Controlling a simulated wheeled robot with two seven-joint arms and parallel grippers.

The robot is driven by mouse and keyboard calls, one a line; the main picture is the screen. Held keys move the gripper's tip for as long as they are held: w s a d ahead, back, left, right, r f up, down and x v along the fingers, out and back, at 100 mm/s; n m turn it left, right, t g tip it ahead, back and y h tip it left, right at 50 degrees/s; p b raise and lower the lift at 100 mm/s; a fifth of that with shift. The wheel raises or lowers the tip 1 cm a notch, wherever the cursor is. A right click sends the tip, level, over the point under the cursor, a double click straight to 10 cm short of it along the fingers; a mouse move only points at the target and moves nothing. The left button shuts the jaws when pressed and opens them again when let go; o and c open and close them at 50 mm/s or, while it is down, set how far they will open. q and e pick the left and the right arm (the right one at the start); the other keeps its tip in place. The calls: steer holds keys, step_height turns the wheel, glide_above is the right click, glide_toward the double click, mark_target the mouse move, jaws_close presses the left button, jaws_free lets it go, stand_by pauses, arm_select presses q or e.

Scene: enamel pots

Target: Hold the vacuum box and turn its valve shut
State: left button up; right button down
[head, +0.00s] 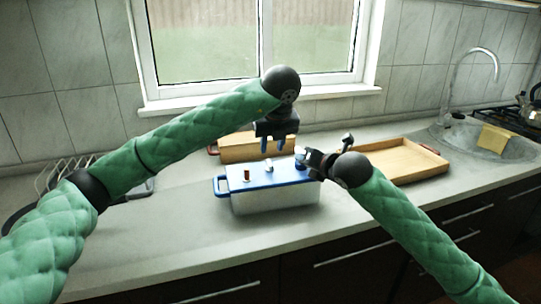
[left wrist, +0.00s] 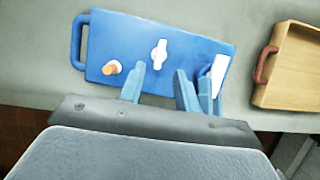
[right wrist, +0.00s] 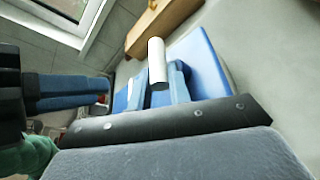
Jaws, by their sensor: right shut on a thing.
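The vacuum box (head: 275,196) is white with a blue lid and a blue handle at its left end. It stands on the counter. A white winged knob, which looks like the valve (left wrist: 159,50), sits mid-lid; it also shows in the head view (head: 269,163). My left gripper (head: 273,147) points down above the lid, open and empty, its fingers apart just short of the knob in the left wrist view (left wrist: 158,86). My right gripper (head: 304,158) is shut on a white cylindrical part (right wrist: 157,60) at the lid's right end. Its exact attachment is hidden.
A wooden tray (head: 395,165) with red handles lies to the right, and another wooden box (head: 235,150) is behind. The counter in front is clear.

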arm_select(q)
steer(key=v, duration=0.5)
steer(key=shift+r, duration=0.15)
arm_select(e)
steer(key=c, duration=1.2)
jaws_free()
steer(key=v, duration=1.2)
arm_select(q)
step_height(320, 180, up, 7)
steer(key=p, duration=0.6)
steer(key=shift+f, duration=0.25)
arm_select(e)
step_height(320, 180, up, 6)
steer(key=shift+f, duration=0.1)
